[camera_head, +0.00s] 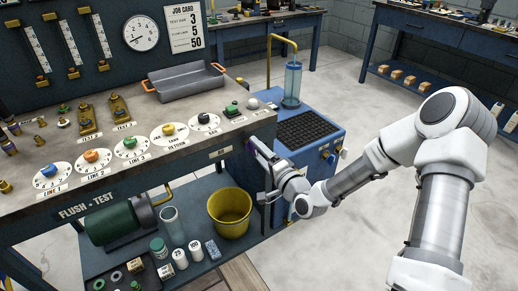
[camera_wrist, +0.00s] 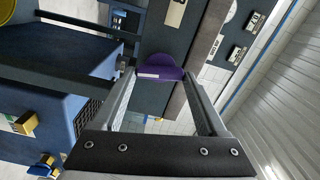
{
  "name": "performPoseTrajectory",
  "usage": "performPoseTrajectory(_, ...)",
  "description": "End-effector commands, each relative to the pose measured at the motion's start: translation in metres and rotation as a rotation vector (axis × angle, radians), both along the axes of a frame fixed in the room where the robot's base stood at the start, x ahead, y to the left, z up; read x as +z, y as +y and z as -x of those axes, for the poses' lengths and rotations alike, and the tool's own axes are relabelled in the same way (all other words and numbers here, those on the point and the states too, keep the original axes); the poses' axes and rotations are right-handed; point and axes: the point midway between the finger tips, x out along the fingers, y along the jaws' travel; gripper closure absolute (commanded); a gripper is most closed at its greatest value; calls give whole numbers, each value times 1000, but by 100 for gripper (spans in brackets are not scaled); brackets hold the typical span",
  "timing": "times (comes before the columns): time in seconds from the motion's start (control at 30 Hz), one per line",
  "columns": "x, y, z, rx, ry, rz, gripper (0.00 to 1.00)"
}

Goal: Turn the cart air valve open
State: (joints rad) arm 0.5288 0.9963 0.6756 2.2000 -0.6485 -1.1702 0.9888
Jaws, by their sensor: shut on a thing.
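My gripper (camera_head: 254,144) is at the right end of the flush-test bench, beside the blue cart (camera_head: 318,146). In the wrist view my gripper (camera_wrist: 160,76) is shut on a purple rounded handle (camera_wrist: 161,66) with a pale stripe, held between its fingertips. In the head view only a sliver of the purple handle (camera_head: 249,147) shows beside my fingers. What the handle is mounted on is mostly hidden, and its label cannot be read.
The flush-test bench (camera_head: 105,187) carries several coloured dial knobs and a grey tray (camera_head: 185,84). A yellow bucket (camera_head: 230,212) stands on its lower shelf. A clear cylinder (camera_head: 292,84) stands on the cart behind a black grid (camera_head: 310,130). The floor to the right is open.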

Motion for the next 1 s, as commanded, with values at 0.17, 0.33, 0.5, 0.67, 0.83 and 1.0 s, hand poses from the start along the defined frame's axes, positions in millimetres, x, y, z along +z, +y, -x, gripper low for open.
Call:
performPoseTrajectory(0.17,0,0,1,1,60,-85,81)
performPoseTrajectory(0.33,-1,0,1,1,93,-135,81)
performPoseTrajectory(0.5,-1,0,1,2,112,-161,81)
performPoseTrajectory(0.67,-1,1,1,2,116,-168,81)
performPoseTrajectory(0.83,-2,1,1,2,116,-168,81)
performPoseTrajectory(1.0,-2,1,1,2,116,-168,16)
